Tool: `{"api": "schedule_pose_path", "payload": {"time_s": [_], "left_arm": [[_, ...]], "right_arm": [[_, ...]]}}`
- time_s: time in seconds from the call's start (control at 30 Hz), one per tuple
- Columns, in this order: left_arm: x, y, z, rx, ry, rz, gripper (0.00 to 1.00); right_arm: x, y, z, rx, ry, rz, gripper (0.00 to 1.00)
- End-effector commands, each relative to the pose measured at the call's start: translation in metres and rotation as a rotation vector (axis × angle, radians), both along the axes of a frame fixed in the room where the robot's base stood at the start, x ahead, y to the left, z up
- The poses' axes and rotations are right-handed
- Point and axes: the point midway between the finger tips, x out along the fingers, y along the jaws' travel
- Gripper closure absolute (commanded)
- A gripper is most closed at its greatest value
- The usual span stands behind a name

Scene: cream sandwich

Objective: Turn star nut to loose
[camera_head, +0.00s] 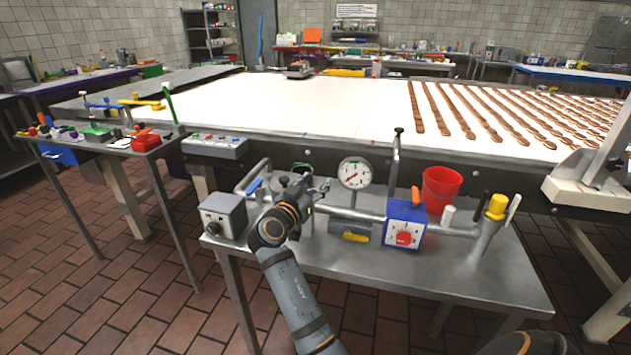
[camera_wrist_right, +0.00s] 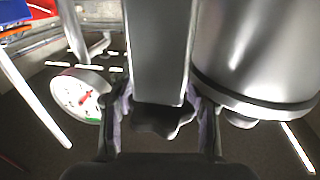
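The star nut (camera_wrist_right: 165,119) is a dark lobed knob in the right wrist view, under the end of a grey metal block (camera_wrist_right: 158,50). My right gripper (camera_wrist_right: 163,128) has one finger on each side of it. The gaps beside the nut are very small, and I cannot tell whether the fingers touch it. In the head view my right gripper (camera_head: 318,189) is at the pipework on the metal table, left of the round gauge (camera_head: 355,173). I cannot make out the nut there. My left gripper is not in view.
A large metal cylinder (camera_wrist_right: 255,50) stands close right of the fingers in the wrist view. The gauge (camera_wrist_right: 80,95) is to their left. A grey box (camera_head: 223,215), a blue box with a red dial (camera_head: 404,224) and a red bucket (camera_head: 440,187) stand around the pipes.

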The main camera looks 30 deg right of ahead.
Motion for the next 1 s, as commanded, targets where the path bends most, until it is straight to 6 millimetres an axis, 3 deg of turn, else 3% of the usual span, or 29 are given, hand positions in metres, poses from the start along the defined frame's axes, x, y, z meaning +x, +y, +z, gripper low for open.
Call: {"api": "schedule_pose_path", "payload": {"time_s": [0.03,0.3,0.5,1.0], "left_arm": [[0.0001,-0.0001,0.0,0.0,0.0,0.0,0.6],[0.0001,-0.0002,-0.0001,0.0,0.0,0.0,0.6],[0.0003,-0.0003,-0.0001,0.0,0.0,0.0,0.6],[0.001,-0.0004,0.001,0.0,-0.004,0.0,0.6]], "right_arm": [[0.0001,0.0001,0.0,0.0,0.0,0.0,0.57],[0.0001,0.0,-0.0001,0.0,0.0,0.0,0.93],[-0.0001,0.0001,-0.0009,0.002,0.001,0.0,0.99],[0.0023,0.0009,-0.0038,0.005,0.007,0.087,1.0]]}}
